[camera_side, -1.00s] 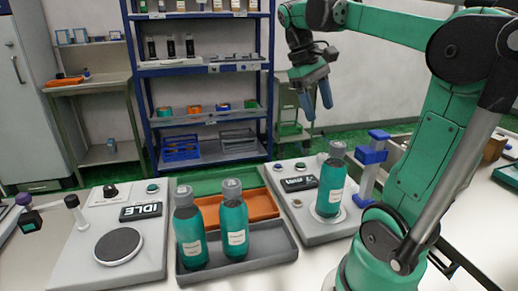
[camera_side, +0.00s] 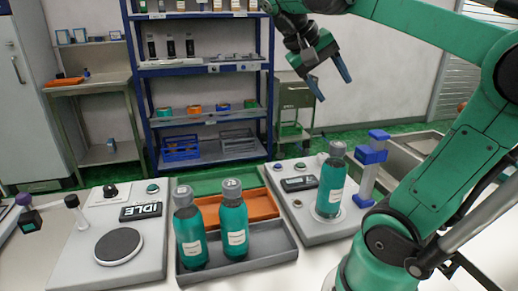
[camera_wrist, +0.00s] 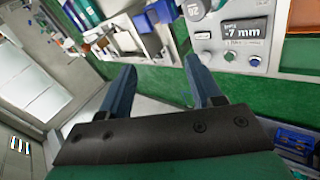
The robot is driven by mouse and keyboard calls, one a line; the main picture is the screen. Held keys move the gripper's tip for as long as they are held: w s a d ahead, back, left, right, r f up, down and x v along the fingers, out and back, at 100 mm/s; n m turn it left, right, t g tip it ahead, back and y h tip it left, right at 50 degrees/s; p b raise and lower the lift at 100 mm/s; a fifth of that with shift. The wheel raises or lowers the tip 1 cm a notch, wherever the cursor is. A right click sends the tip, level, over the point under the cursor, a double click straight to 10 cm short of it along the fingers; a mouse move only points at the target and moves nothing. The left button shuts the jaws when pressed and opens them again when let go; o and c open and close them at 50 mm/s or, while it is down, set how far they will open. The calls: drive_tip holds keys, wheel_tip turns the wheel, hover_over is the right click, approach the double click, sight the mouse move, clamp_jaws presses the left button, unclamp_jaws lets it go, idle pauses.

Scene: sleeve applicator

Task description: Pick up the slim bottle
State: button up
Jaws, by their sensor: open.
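Two teal bottles with grey caps, a left one (camera_side: 189,234) and a right one (camera_side: 234,230), stand upright in a grey tray (camera_side: 276,262). A third teal bottle (camera_side: 331,186) stands on the round plate of the right-hand device (camera_side: 312,234). All three look alike in shape; I cannot tell surely which is the slim one. My gripper (camera_side: 334,90) is open and empty, high above and behind the bottles, apart from all of them. In the wrist view my gripper (camera_wrist: 160,65) shows its two blue fingers spread with nothing between them.
An idle device (camera_side: 118,246) with a dark round plate stands left of the tray. An orange tray (camera_side: 262,205) lies behind the grey one. A blue post (camera_side: 370,170) rises beside the right-hand bottle. A blue shelf rack (camera_side: 205,72) stands at the back.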

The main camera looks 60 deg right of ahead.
sight(332, 152)
drive_tip(key=f+m+h, duration=0.2)
drive_tip(key=f+m, duration=0.1)
drive_tip(key=f, duration=0.1)
drive_tip(key=s+a+f+m+h, duration=0.1)
drive_tip(key=f+m+h, duration=0.1)
drive_tip(key=f+m, duration=0.2)
drive_tip(key=f+m+h, duration=0.3)
drive_tip(key=f, duration=0.1)
drive_tip(key=shift+s+a+f+m+t, duration=0.3)
drive_tip(key=shift+s+a+t, duration=0.05)
drive_tip(key=shift+t, duration=0.05)
drive_tip(key=shift+x, duration=2.85)
clamp_jaws()
